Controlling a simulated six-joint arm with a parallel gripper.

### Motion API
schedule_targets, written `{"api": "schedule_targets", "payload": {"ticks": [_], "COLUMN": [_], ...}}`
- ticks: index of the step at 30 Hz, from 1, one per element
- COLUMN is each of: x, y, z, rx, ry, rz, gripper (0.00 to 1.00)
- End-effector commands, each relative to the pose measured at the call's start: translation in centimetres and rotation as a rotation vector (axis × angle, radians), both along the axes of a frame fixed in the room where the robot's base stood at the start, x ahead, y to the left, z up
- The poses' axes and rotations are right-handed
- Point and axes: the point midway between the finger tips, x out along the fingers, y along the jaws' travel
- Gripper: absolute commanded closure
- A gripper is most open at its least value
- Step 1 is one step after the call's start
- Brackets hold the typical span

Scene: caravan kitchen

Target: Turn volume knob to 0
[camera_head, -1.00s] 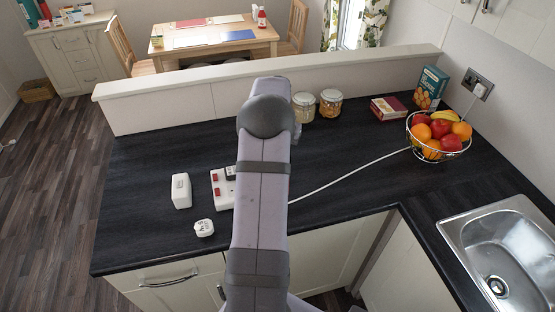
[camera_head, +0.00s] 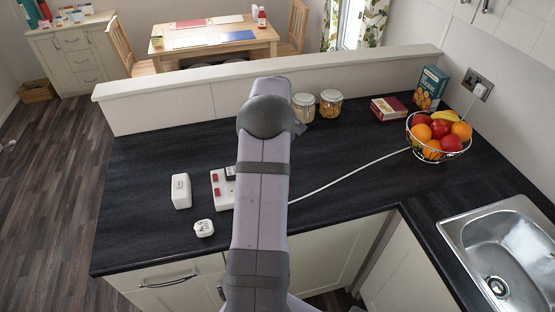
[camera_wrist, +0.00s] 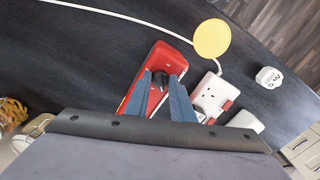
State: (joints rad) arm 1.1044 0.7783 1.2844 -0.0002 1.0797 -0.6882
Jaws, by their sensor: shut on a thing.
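A red device (camera_wrist: 172,58) with a black knob (camera_wrist: 155,98) lies on the dark worktop in the wrist view. My gripper (camera_wrist: 160,76) has its two blue-grey fingers on either side of the knob, shut on it. The fingers partly cover the knob, and I cannot read any scale or pointer mark. In the head view my own arm hides the device, the knob and the gripper.
A white socket strip (camera_wrist: 212,92) with red switches lies close beside the red device. A yellow disc (camera_wrist: 212,38) and a small white timer-like block (camera_wrist: 268,77) are nearby. A white box (camera_head: 181,191) stands left of the strip. A fruit basket (camera_head: 438,137) stands at right.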

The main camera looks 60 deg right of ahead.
Motion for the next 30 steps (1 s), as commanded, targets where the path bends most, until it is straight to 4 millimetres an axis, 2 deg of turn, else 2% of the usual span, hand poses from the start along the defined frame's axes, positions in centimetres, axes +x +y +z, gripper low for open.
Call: {"api": "schedule_targets", "payload": {"ticks": [18, 30], "x": [0.08, 0.07], "y": [-0.11, -0.11], "z": [0.15, 0.14], "rx": [-0.005, -0.004], "ry": [-0.002, -0.002], "rz": [0.561, 0.755], "gripper": [1.00, 1.00]}}
